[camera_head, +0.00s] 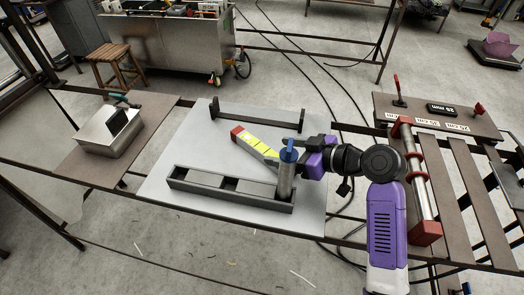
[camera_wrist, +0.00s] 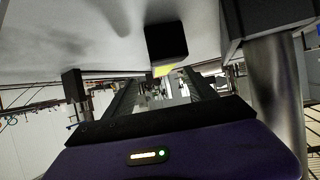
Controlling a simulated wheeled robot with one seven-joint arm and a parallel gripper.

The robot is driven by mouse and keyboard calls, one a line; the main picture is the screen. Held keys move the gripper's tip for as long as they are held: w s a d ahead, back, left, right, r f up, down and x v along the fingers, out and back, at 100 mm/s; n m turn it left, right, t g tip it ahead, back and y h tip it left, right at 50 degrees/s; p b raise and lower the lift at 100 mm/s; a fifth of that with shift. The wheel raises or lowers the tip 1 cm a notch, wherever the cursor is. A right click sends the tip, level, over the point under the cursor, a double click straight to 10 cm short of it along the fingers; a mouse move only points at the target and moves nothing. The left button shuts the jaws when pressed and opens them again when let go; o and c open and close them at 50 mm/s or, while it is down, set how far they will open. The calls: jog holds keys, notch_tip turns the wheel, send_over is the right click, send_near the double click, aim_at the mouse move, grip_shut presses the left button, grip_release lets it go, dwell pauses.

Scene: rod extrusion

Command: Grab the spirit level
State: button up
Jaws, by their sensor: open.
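The spirit level (camera_head: 254,143) is yellow with a red end and lies at an angle on a light grey plate. Its near end is hidden behind the blue-topped metal cylinder in the head view. In the wrist view a dark block with a yellow strip (camera_wrist: 164,70), apparently the level's near end, is ahead of my fingers. My gripper (camera_head: 303,148) is right of the level, close to the cylinder, and partly hidden. In the wrist view my gripper (camera_wrist: 162,92) is open, with a gap between the fingers and nothing clearly held.
The metal cylinder (camera_head: 286,179) stands close beside my gripper, on a dark slotted frame (camera_head: 230,187). A dark bracket (camera_head: 258,121) lies behind the level. The light grey plate (camera_head: 165,160) is bare at left. A steel box (camera_head: 110,135) stands farther left.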

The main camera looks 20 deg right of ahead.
aim_at(265, 149)
jog(key=shift+p+x, duration=0.8)
jog(key=shift+x, duration=2.75)
jog(key=shift+a+r, duration=0.1)
jog(key=shift+r, duration=0.05)
grip_shut()
